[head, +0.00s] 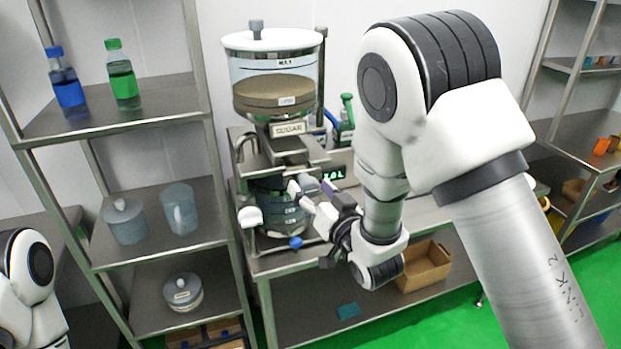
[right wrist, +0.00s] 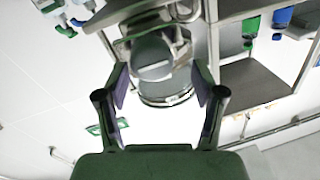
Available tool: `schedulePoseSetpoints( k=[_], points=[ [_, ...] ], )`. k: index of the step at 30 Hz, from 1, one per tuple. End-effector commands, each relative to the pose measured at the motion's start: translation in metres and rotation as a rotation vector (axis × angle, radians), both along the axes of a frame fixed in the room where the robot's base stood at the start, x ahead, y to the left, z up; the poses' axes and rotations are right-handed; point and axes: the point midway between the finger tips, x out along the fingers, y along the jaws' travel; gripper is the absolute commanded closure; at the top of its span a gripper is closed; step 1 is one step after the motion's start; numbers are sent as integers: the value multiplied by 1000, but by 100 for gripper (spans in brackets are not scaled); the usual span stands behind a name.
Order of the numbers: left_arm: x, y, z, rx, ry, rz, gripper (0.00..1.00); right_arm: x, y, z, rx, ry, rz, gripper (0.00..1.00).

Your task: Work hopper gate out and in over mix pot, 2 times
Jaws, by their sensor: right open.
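The hopper (head: 272,92) is a clear cylinder with brown contents and a SUGAR label, above the mix pot (head: 270,190). The pot is a clear vessel with level marks, partly hidden by my right gripper. A flat metal piece under the hopper neck looks like the hopper gate (head: 311,156); how far out it sits I cannot tell. My right gripper (head: 314,188) is open in front of the pot and just below the gate, with nothing held. In the right wrist view its padded fingers (right wrist: 161,88) stand apart, with hopper parts beyond them. My left gripper is out of view.
A shelf rack at the left holds a blue bottle (head: 67,82), a green-capped bottle (head: 122,75) and clear vessels. A cardboard box (head: 424,266) stands on the lower shelf under the work table. My right arm covers much of the right side.

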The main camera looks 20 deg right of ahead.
Motion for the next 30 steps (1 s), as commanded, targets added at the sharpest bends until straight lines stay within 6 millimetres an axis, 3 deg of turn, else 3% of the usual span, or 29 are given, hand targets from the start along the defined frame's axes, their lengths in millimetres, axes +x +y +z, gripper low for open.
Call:
schedulePoseSetpoints(
  k=[9,10,15,16,23,30],
  points=[
    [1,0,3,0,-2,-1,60,11,2,-1,0,1,-1,32],
    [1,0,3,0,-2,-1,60,11,2,-1,0,1,-1,36],
    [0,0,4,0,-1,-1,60,11,2,-1,-1,0,0,96],
    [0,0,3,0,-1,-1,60,10,2,-1,-1,0,0,100],
    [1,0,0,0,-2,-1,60,19,2,-2,0,-2,-1,100],
    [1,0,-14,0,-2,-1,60,69,4,-3,1,-4,0,100]
  ],
)
